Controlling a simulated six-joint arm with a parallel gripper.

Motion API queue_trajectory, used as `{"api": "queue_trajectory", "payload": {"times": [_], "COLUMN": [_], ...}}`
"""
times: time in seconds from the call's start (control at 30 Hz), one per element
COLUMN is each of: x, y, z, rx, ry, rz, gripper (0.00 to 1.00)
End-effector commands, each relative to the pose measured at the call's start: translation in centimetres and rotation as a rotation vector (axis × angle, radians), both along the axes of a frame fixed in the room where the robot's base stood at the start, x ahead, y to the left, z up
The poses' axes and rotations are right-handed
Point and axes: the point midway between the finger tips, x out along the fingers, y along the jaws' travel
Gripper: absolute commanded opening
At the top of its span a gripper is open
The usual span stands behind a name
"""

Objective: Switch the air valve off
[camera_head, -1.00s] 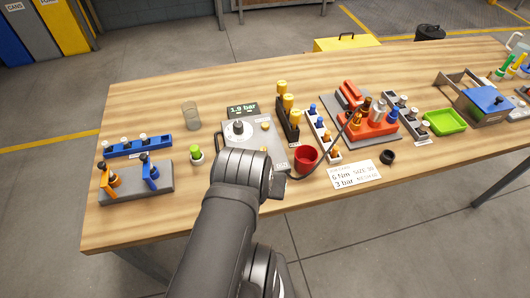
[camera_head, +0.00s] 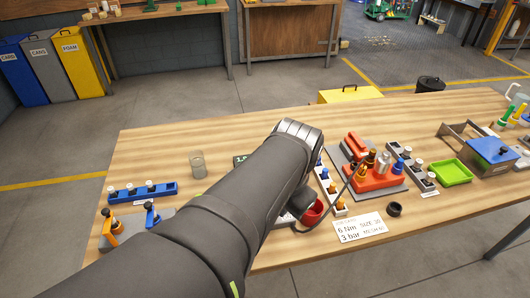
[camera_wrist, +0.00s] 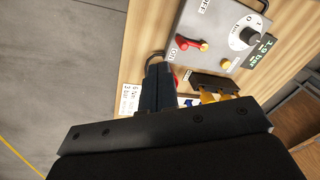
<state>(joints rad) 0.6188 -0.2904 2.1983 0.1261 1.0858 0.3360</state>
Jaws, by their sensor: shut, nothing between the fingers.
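In the wrist view, a grey control panel (camera_wrist: 212,22) carries a red lever (camera_wrist: 190,43), a black round knob (camera_wrist: 242,34) and a yellow button (camera_wrist: 226,64). An OFF label (camera_wrist: 203,6) is at the panel's upper edge in this view. A small display (camera_wrist: 262,46) beside the knob reads about 1.9 bar. My gripper (camera_wrist: 158,66) is shut and empty, with its fingertips just outside the panel edge, below and left of the lever in the picture, apart from it. In the head view, my arm hides most of the panel.

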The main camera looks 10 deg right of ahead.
Motion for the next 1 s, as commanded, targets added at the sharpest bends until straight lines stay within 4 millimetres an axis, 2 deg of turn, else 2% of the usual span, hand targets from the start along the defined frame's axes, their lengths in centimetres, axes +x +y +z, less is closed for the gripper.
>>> {"api": "queue_trajectory", "payload": {"times": [0.27,0.6,0.8,1.0], "x": [2.6,5.0,5.6,5.9], "y": [-3.8,-8.8,-10.7,-11.3], "z": [-0.1,-1.4,-2.1,-2.3], "rx": [0.168,0.356,0.424,0.444], "ry": [0.094,0.205,0.246,0.257], "rz": [-0.256,-0.545,-0.646,-0.678], "gripper": [0.00,0.00,0.00,0.00]}}
